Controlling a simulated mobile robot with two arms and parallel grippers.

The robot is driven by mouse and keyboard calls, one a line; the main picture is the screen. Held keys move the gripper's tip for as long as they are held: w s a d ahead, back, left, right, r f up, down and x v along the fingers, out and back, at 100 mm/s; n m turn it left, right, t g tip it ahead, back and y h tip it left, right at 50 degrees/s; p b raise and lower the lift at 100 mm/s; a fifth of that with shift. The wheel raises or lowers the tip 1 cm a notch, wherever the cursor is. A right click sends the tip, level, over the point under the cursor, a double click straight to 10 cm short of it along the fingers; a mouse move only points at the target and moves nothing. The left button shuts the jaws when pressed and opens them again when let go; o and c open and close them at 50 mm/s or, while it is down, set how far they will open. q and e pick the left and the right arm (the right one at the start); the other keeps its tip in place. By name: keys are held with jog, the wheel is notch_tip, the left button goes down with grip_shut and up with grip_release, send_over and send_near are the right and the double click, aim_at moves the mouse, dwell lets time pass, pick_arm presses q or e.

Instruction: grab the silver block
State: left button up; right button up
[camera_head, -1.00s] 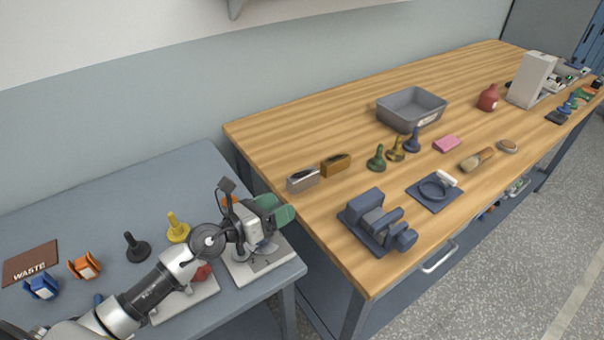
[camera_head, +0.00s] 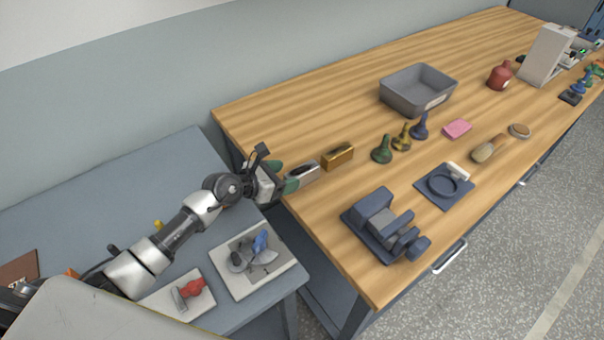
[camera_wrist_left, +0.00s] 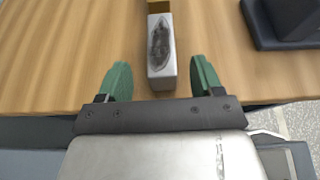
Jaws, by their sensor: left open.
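The silver block (camera_head: 304,173) lies near the left front edge of the wooden table in the head view, with a dark patch on its top. In the left wrist view the silver block (camera_wrist_left: 161,55) points away from me, its near end between the green fingertips. My left gripper (camera_head: 284,177) is open at the table edge beside the block's near end. In the left wrist view the left gripper (camera_wrist_left: 160,80) has one green finger on each side, with gaps to the block. My right gripper is not in view.
A brass block (camera_head: 338,156) sits just beyond the silver one. A dark blue fixture (camera_head: 378,222) stands to the right near the front edge. Green, brass and blue knobbed pieces (camera_head: 401,140) and a grey bin (camera_head: 418,90) stand further back. A lower grey-blue table (camera_head: 110,190) is at left.

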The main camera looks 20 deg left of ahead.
aim_at(296, 173)
pick_arm(q)
jog(key=x, duration=0.3)
jog(key=shift+w+d+f, duration=0.15)
jog(key=shift+w+d, duration=0.05)
jog(key=shift+d, duration=0.1)
jog(key=shift+w+d+f, duration=0.2)
jog(key=shift+w+d, duration=0.05)
jog(key=shift+w, duration=0.1)
jog(key=shift+a, duration=0.1)
jog(key=c, duration=1.2)
jog(key=shift+r, duration=0.1)
grip_shut()
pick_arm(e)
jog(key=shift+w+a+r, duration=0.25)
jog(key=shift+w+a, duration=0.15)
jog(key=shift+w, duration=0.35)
pick_arm(q)
jog(key=shift+r, duration=0.1)
